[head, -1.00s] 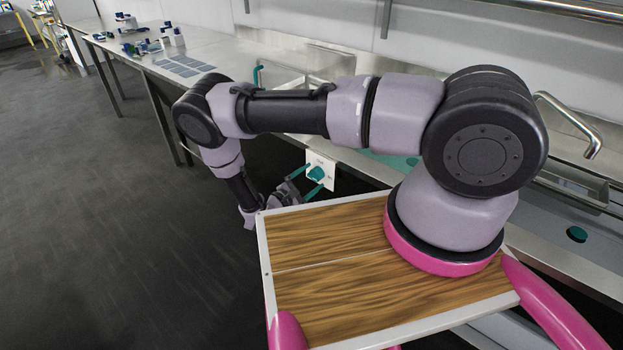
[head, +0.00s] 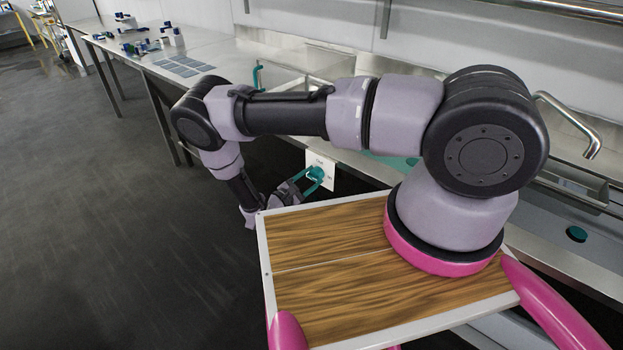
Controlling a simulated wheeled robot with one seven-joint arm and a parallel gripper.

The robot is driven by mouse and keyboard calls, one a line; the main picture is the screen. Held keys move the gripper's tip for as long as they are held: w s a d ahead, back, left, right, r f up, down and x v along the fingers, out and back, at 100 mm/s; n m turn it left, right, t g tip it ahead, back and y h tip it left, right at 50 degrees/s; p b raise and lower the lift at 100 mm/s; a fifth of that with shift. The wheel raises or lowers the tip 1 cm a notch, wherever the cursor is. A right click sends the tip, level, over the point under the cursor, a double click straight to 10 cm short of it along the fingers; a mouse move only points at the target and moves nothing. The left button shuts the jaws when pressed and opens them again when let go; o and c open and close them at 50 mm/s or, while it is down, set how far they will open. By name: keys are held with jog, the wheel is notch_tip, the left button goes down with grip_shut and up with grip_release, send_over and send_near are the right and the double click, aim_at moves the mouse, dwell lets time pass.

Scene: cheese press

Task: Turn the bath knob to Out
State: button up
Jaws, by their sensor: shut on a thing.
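The bath knob (head: 316,173) is teal and sits on a white label plate (head: 328,182) on the front of the steel counter. Small print is on the plate, too small to read surely. My gripper (head: 311,178) has its teal fingers on either side of the knob and is shut on it. The fingers reach in from the lower left. I cannot tell which marking the knob points at.
The steel counter (head: 222,52) runs to the back left with small blue and white items and grey flat squares on it. A tap (head: 575,120) and sink are at the right. The dark floor at left is clear.

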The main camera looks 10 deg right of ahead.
jog(key=n, duration=0.8)
jog(key=shift+n, duration=0.3)
jog(key=n, duration=0.4)
jog(key=shift+s+n, duration=0.1)
jog(key=shift+n, duration=1.9)
jog(key=o, duration=1.4)
jog(key=shift+c, duration=0.2)
